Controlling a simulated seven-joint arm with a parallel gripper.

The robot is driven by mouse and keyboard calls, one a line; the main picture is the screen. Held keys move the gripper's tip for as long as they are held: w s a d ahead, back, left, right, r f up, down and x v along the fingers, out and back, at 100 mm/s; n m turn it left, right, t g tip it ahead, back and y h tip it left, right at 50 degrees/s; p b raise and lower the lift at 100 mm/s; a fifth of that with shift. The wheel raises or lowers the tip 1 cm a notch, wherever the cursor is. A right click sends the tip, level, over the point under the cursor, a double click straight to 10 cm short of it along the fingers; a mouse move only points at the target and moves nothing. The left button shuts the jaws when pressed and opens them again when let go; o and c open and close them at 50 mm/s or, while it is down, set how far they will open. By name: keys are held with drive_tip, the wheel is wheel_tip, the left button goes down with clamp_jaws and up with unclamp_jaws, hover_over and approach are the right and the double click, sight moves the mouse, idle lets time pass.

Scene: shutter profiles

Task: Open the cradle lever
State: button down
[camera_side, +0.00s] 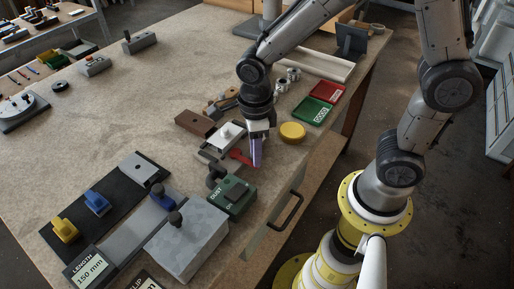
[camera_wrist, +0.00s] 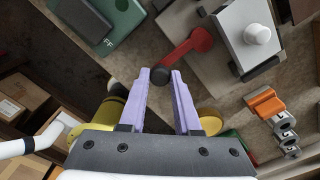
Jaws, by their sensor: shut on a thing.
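The cradle lever (camera_side: 238,156) is a red arm on the grey cradle (camera_side: 215,153), near the table's front edge. In the wrist view the red lever (camera_wrist: 197,44) runs from a round hub down left to a black knob (camera_wrist: 161,74). My gripper (camera_side: 257,163) points down at the lever's outer end. In the wrist view its purple fingers (camera_wrist: 160,74) sit on either side of the black knob and are shut on it. The cradle's white knob (camera_wrist: 257,33) stands beside the lever. The side view hides the black knob behind the fingers.
A green DUST switch box (camera_side: 232,197) stands close in front of the cradle. A yellow disc (camera_side: 292,131) lies just right of my gripper, with green (camera_side: 313,110) and red (camera_side: 328,92) trays beyond. A brown block (camera_side: 195,122) sits behind the cradle.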

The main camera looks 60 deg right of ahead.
drive_tip(key=shift+w+a+r, duration=0.1)
idle(0.3)
drive_tip(key=c, duration=0.6)
unclamp_jaws()
wheel_tip(320, 180, up, 14)
